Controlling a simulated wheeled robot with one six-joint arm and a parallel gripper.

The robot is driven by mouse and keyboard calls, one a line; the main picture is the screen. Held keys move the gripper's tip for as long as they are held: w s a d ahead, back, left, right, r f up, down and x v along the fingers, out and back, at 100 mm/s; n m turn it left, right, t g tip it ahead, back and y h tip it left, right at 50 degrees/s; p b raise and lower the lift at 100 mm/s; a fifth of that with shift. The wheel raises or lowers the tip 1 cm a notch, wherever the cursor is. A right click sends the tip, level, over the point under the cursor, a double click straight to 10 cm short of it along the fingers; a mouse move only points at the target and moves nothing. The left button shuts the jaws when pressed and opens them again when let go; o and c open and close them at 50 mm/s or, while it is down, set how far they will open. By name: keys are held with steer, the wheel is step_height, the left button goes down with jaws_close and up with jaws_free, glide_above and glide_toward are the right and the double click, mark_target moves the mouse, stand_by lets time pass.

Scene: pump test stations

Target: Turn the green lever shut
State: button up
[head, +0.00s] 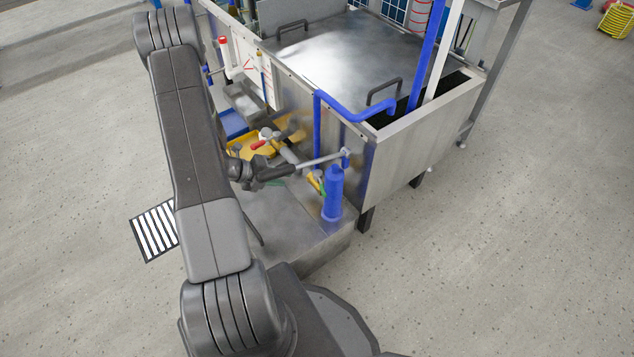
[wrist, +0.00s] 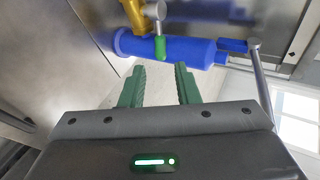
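The green lever (wrist: 160,48) shows in the wrist view as a short green grip on a grey metal stem, in front of the blue cylinder (wrist: 185,50). The stem joins a yellow valve body (wrist: 137,14) at the top. In the head view, the green lever (head: 323,187) is a small green patch beside the upright blue cylinder (head: 333,194). My gripper (wrist: 160,82) is open, with green fingers apart and nothing between them. The lever lies beyond the fingertips, roughly in line with the gap, not touching them. In the head view my arm partly hides the gripper.
A metal tank (head: 405,150) with a blue pipe (head: 350,105) stands behind the valve. A long grey handle (wrist: 262,85) stands right of the fingers in the wrist view. A yellow tray (head: 257,149) holds tools. Open floor (head: 520,220) lies to the right.

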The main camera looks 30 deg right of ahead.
mark_target(321, 185)
steer(key=b+x, duration=0.2)
steer(key=x, duration=1.1)
steer(key=shift+d+b, duration=0.25)
steer(key=shift+b, duration=0.05)
steer(key=shift+w+f, duration=0.1)
jaws_close()
